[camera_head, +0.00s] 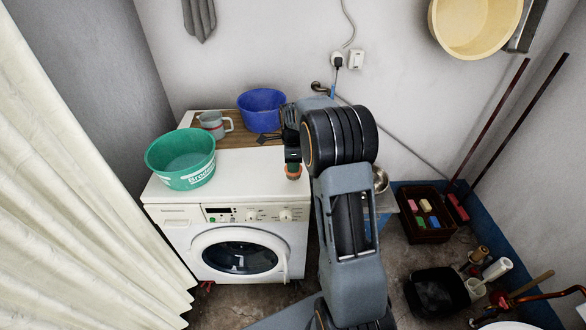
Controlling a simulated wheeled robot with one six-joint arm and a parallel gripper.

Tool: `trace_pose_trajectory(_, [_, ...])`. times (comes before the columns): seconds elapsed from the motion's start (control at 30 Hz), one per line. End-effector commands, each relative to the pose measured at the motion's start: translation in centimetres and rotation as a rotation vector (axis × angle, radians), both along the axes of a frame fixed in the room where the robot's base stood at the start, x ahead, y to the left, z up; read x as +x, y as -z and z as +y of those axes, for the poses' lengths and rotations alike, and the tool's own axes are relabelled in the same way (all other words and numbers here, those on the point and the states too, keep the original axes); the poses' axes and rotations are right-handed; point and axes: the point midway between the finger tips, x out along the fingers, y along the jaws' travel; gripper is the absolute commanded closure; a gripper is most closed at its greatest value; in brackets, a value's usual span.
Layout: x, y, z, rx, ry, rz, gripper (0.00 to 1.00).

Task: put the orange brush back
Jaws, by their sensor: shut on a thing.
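My gripper (292,160) hangs over the right end of the washing machine's white top. It is shut on the orange brush (293,172), of which only a small orange-brown part shows below the jaws. The rest of the brush is hidden by the gripper. I cannot tell whether the brush touches the top or is held just above it. A dark reddish-brown crate (447,236) stands on the floor at the right, with several small coloured blocks or brushes in it.
A green basin (181,158) stands on the washing machine (180,217). Behind it are a grey jug (212,123) and a blue basin (262,110). A metal pot (380,180) is right of my arm. A black bucket (437,292) and bottles crowd the right floor.

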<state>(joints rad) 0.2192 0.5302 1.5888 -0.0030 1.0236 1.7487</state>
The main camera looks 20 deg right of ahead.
Motion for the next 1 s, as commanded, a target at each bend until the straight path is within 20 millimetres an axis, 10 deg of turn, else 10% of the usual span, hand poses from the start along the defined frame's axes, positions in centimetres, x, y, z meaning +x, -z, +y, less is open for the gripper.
trace_pose_trajectory(0.83, [0.6, 4.2, -0.2, 0.0, 0.0, -0.001, 0.93])
trace_pose_trajectory(0.87, [0.6, 4.2, -0.2, 0.0, 0.0, -0.001, 0.65])
trace_pose_trajectory(1.0, [0.6, 4.1, -0.2, 0.0, 0.0, -0.001, 0.52])
